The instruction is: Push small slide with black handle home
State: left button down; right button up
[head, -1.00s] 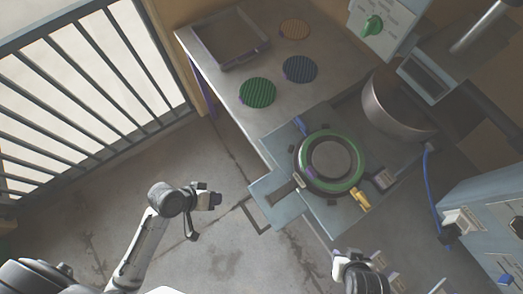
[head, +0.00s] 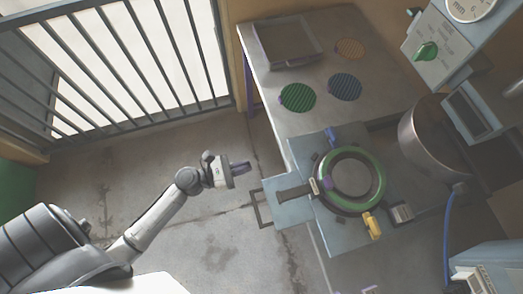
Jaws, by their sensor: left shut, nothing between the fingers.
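A small pale-blue slide (head: 278,212) with a thin dark loop handle (head: 258,208) sticks out at the left of the press bed (head: 347,236). A dark slot runs along its top toward the round green-rimmed ring (head: 381,180). I cannot tell how far the slide is out. My left gripper (head: 242,168) is shut and empty, pointing right. In the picture it is above and a little left of the loop handle, apart from it. My right gripper is not in view.
A yellow clamp (head: 372,225) and a blue one (head: 333,134) sit by the ring. The steel table (head: 297,124) carries a tray (head: 262,52) and green, blue and orange ribbed discs. A steel pot (head: 422,138) stands right. Bare floor lies around my left arm; a railing is behind.

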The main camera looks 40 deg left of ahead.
aim_at(292, 153)
pick_arm(q)
jog(key=x, duration=1.1)
jog(key=shift+w+r+p, duration=0.1)
jog(key=shift+w+p, duration=0.15)
jog(key=shift+p, duration=0.05)
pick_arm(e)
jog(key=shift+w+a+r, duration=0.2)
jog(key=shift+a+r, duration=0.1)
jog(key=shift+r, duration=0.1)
pick_arm(q)
jog(key=shift+x, duration=0.75)
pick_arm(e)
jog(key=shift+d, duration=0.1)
